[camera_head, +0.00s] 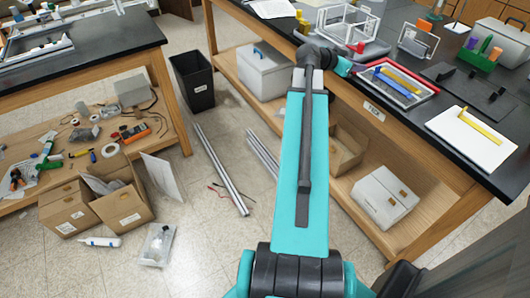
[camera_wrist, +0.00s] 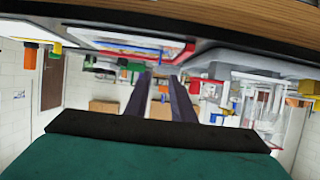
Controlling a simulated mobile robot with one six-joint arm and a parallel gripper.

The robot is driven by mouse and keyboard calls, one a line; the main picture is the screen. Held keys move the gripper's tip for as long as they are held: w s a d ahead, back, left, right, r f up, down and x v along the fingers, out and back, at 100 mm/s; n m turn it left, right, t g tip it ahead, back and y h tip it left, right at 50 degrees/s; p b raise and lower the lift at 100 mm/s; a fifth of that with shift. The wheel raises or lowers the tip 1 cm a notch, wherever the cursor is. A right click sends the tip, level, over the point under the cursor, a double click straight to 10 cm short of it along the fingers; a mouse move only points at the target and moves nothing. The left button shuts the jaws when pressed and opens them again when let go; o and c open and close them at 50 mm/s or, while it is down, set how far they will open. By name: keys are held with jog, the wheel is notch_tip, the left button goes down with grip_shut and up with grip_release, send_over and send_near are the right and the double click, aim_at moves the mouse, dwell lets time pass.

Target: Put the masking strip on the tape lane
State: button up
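In the head view, a shallow tray (camera_head: 420,100) on the right bench holds a yellow strip (camera_head: 405,79) and a blue strip (camera_head: 392,83). A white panel (camera_head: 456,134) nearer the bench's front right carries a yellow band (camera_head: 481,126). I cannot tell for sure which of these is the masking strip and which is the tape lane. My gripper (camera_head: 359,69) is beside the tray's left end, its fingers small and hard to make out there. In the wrist view, the two dark fingers (camera_wrist: 160,76) stand apart with nothing between them.
A green caddy (camera_head: 482,57) and a clear-sided frame (camera_head: 347,24) stand behind. The bench's front edge is close to my arm.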

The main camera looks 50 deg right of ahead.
jog(key=w+a+f+n+t+y, duration=0.1)
jog(key=w+a+f+n+y, duration=0.15)
jog(key=w+a+f, duration=0.4)
jog(key=w+a+f+n+t+y, duration=0.1)
jog(key=w+a+f+n, duration=0.2)
jog(key=a+f, duration=0.6)
jog(key=w+a+f+n+t+y, duration=0.15)
jog(key=w+a+f, duration=0.35)
jog(key=f, duration=0.6)
jog(key=a+f+n+g+y, duration=0.1)
jog(key=a+f+n+y, duration=0.15)
jog(key=a+f, duration=0.7)
jog(key=a+f+n+g+y, duration=0.1)
jog(key=a+f+n, duration=0.3)
jog(key=a+f, duration=0.55)
jog(key=s+a+f+n+g+y, duration=0.1)
jog(key=s+a+f, duration=0.3)
jog(key=a, duration=0.5)
jog(key=s+a+f+n+g+y, duration=0.1)
jog(key=s+a+f+n+y, duration=0.1)
jog(key=s+a, duration=0.6)
jog(key=s+a+f+n+g+y, duration=0.1)
jog(key=s+a+f+n, duration=0.3)
jog(key=a, duration=0.8)
jog(key=shift+s+f, duration=0.8)
jog(key=shift+s, duration=0.25)
jog(key=shift+n+g+y, duration=0.25)
